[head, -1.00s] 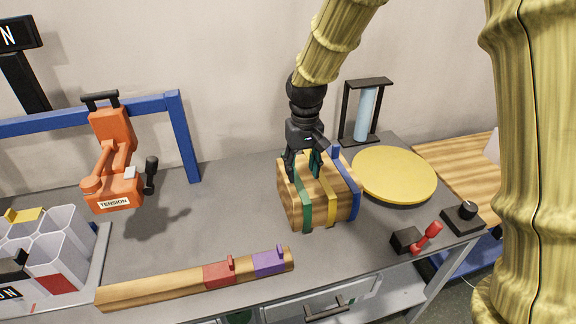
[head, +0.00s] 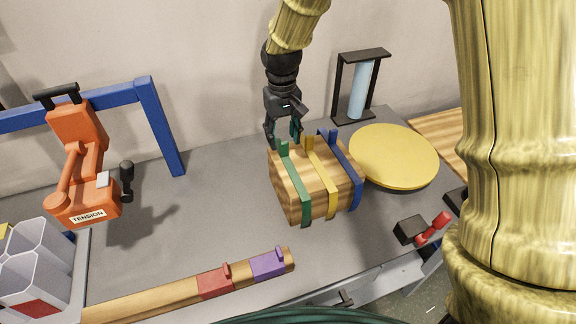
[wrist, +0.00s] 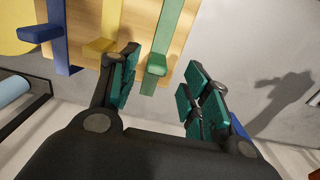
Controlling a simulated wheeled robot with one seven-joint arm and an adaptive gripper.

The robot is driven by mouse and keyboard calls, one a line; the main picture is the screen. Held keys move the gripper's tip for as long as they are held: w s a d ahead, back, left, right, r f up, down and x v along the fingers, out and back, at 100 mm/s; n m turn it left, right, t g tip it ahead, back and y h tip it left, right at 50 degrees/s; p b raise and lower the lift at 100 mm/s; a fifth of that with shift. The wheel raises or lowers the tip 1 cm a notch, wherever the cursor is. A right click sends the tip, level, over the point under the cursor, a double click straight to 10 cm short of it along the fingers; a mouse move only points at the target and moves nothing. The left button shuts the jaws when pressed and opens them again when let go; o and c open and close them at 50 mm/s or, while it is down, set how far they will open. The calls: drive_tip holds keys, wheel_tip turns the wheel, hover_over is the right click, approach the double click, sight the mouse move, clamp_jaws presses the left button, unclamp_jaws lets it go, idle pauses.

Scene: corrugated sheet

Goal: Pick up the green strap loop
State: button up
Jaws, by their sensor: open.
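The green strap loop (head: 293,180) wraps around the left end of a ribbed wooden block (head: 283,192), and its tab stands up at the top. In the wrist view the green strap (wrist: 171,35) and its tab (wrist: 157,64) show. My gripper (head: 284,138) is over the block's back left top edge, close behind the green tab. In the wrist view my gripper (wrist: 164,78) is open, and the tab appears between its teal-padded fingers, nearer the left one. I cannot tell whether they touch.
A yellow strap (head: 323,180) and a blue strap (head: 344,175) wrap the same block to the right. A yellow disc (head: 394,156) lies beside it. A wooden bar (head: 150,300) with red and purple straps lies in front. An orange tension device (head: 85,200) stands left. Grey tabletop between is clear.

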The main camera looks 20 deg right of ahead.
sight(285, 144)
drive_tip(key=shift+s+f, duration=0.15)
drive_tip(key=shift+s, duration=0.05)
drive_tip(key=shift+d+f+p, duration=0.15)
drive_tip(key=shift+f+p, duration=0.7)
drive_tip(key=shift+f, duration=1.65)
clamp_jaws()
